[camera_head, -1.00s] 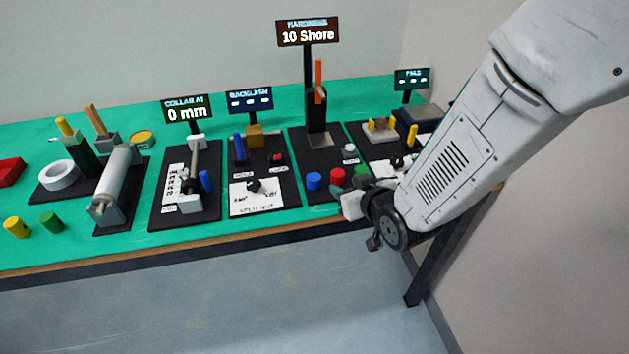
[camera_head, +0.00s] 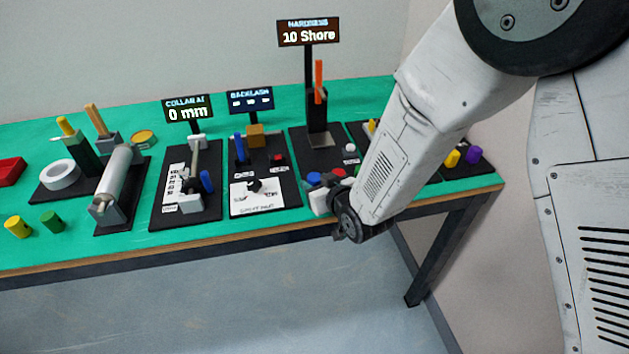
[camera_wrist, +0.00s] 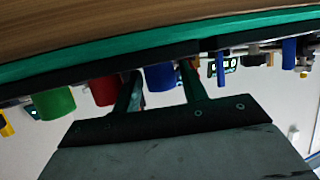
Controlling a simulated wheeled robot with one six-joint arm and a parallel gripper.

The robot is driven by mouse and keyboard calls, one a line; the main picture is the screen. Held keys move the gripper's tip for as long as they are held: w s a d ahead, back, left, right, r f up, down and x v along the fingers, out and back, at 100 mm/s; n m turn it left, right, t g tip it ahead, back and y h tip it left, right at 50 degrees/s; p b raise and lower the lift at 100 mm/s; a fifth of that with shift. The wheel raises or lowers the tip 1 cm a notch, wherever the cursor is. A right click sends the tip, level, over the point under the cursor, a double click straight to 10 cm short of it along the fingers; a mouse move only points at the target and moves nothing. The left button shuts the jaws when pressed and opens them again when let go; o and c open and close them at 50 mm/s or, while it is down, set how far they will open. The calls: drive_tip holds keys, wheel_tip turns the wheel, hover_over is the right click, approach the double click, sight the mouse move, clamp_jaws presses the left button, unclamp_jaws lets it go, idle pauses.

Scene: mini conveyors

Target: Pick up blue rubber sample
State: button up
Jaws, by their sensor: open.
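The blue rubber sample (camera_head: 313,178) is a short cylinder at the front of the hardness station's black base, with the red sample (camera_head: 339,172) to its right. My gripper (camera_head: 327,187) is open at the table's front edge, close to the blue sample and partly covering that area. In the wrist view, which is upside down, the blue sample (camera_wrist: 160,77) appears between my two spread fingers (camera_wrist: 160,85). The red sample (camera_wrist: 102,90) is partly behind the left finger, and the green sample (camera_wrist: 55,103) is further left. I cannot tell whether a finger touches the blue sample.
The hardness display (camera_head: 308,33) stands on a tall post behind the samples, with an orange upright (camera_head: 319,82) on the station. The backlash station (camera_head: 265,195) is just left. My arm hides much of the table's right side. The floor in front is clear.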

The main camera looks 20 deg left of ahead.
drive_tip(key=c, duration=0.7)
drive_tip(key=shift+r, duration=0.1)
drive_tip(key=shift+c, duration=0.2)
